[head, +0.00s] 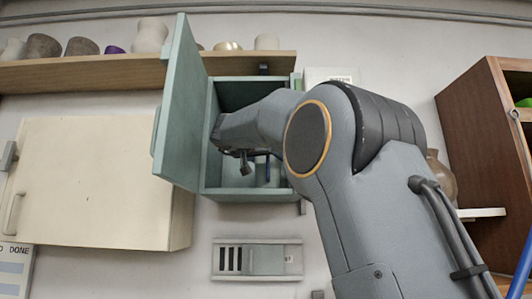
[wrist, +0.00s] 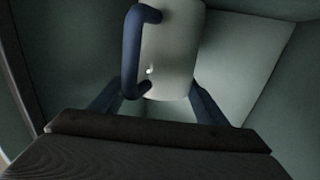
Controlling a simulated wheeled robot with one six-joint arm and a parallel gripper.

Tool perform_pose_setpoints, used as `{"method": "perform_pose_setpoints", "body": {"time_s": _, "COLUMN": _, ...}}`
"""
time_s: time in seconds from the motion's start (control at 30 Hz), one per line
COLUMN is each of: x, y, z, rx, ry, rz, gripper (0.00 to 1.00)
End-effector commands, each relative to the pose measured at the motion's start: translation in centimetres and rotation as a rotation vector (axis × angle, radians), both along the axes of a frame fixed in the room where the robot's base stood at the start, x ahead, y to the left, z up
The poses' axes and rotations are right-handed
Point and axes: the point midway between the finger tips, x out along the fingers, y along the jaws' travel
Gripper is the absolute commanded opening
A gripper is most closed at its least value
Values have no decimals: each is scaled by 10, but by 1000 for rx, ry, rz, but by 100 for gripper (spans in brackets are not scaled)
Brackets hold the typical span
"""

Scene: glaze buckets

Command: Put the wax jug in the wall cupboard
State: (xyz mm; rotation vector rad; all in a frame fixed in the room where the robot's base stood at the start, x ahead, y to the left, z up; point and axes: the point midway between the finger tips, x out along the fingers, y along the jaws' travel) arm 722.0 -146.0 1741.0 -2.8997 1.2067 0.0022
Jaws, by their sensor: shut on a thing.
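The wax jug (wrist: 178,48) is pale grey-white with a blue handle (wrist: 130,50) on its left in the wrist view. The fingers of my gripper (wrist: 157,103) are on either side of its lower part, shut on it. In the head view my gripper reaches into the teal wall cupboard (head: 213,105), whose door (head: 180,105) stands open to the left. Part of the jug (head: 263,176) shows low inside the cupboard, mostly hidden by my arm. I cannot tell whether its base touches the cupboard floor.
A wooden shelf (head: 95,72) with several pots runs behind the open door. A closed cream cupboard (head: 95,180) is at the left. A brown open cabinet (head: 475,125) stands at the right. A slotted panel (head: 257,259) is on the wall below the teal cupboard.

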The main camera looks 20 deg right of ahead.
Motion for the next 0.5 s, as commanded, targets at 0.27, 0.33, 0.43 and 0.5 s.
{"method": "perform_pose_setpoints", "body": {"time_s": 0.27, "x": 3, "y": -1, "z": -10, "rx": -1, "ry": -4, "rz": 1, "gripper": 7}}
{"method": "perform_pose_setpoints", "body": {"time_s": 0.33, "x": 3, "y": -1, "z": -10, "rx": -1, "ry": -4, "rz": 1, "gripper": 7}}
{"method": "perform_pose_setpoints", "body": {"time_s": 0.43, "x": 3, "y": -1, "z": -10, "rx": -1, "ry": -3, "rz": 1, "gripper": 7}}
{"method": "perform_pose_setpoints", "body": {"time_s": 0.5, "x": 3, "y": -1, "z": -12, "rx": -1, "ry": -3, "rz": 1, "gripper": 7}}
